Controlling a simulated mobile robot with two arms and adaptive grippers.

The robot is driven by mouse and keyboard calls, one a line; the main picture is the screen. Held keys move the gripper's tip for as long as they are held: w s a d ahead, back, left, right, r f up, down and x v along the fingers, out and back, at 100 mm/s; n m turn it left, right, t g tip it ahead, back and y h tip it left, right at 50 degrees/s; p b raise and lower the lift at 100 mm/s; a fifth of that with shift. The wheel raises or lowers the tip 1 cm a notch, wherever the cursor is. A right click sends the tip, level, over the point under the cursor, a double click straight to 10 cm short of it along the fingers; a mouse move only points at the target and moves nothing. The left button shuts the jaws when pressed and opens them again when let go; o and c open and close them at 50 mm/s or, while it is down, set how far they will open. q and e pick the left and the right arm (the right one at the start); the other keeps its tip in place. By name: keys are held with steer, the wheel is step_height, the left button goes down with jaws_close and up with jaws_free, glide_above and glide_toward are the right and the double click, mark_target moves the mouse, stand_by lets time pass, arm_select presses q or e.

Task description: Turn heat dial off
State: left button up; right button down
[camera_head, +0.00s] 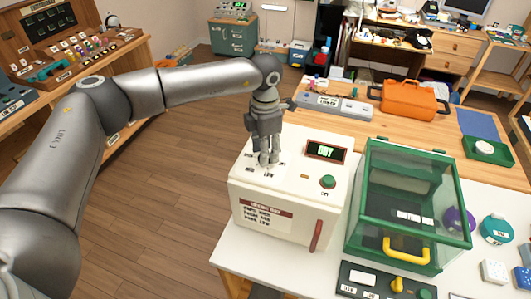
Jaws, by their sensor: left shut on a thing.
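A white box-shaped machine (240,205) stands on the white table, with a lit green display (326,151), a green round knob (328,182) and a red front handle (316,236). My left gripper (268,158) points down onto the left part of its top panel. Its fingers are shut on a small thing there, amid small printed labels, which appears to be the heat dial. The fingers hide the dial, so its setting cannot be read. The display seems to read "DRY". My right gripper is not in view.
A green-framed clear case (367,200) with a yellow handle (406,251) stands close to the machine's right. A dark control panel (385,283) lies in front of it. An orange case (410,100) sits on the wooden table behind. Open floor lies left.

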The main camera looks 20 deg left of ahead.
arm_select(q)
steer(key=n+b, duration=0.4)
steer(key=n, duration=0.1)
steer(key=shift+f, duration=0.15)
steer(key=shift+r+n+b, duration=0.2)
steer(key=shift+n+b, duration=1.25)
steer(key=shift+n, duration=0.85)
steer(key=o, duration=1)
step_height(320, 180, up, 12)
